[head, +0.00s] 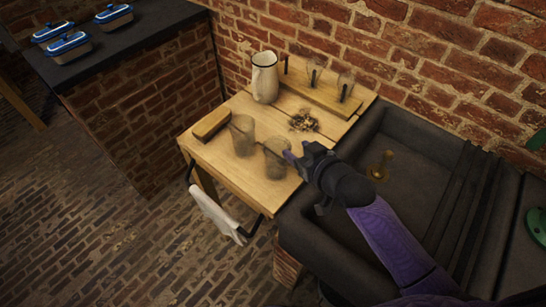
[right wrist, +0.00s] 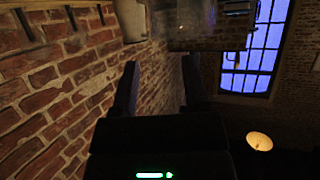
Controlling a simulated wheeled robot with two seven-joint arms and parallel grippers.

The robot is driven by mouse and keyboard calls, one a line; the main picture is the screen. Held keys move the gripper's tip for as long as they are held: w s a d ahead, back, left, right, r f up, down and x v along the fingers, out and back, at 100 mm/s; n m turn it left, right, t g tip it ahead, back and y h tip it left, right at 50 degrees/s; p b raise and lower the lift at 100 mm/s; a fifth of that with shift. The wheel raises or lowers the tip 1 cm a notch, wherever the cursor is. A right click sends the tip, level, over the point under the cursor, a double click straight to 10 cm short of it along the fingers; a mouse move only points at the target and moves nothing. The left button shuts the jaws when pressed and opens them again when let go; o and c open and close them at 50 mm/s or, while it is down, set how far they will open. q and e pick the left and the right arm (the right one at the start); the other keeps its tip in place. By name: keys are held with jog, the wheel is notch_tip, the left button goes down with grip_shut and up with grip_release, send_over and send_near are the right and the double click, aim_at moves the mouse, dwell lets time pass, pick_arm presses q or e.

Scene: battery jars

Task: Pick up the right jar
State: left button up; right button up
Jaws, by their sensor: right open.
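Two clear glass jars stand upright on the small wooden table in the head view. The left jar (head: 242,135) stands a little farther back. The right jar (head: 277,158) is nearer the table's front right edge. My right gripper (head: 295,157) is open, its fingers pointing left, close at the right side of the right jar. I cannot tell whether they touch it. In the right wrist view the open fingers (right wrist: 157,88) show no jar clearly between them. My left gripper is not in view.
The wooden table (head: 225,163) holds a white pitcher (head: 265,80), a wooden block (head: 211,122), a dark scattered pile (head: 304,121) and a raised board (head: 318,92) with glass pieces. A towel (head: 215,212) hangs in front. A dark sink (head: 415,160) adjoins on the right, with brick wall behind.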

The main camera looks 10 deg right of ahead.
aim_at(283, 140)
jog(key=b+x, duration=0.1)
jog(key=x, duration=0.1)
jog(key=b+x, duration=0.1)
jog(key=x, duration=0.2)
jog(key=shift+d+f, duration=0.15)
jog(key=shift+f, duration=0.3)
jog(key=shift+w, duration=0.3)
jog(key=shift+c, duration=0.6)
grip_shut()
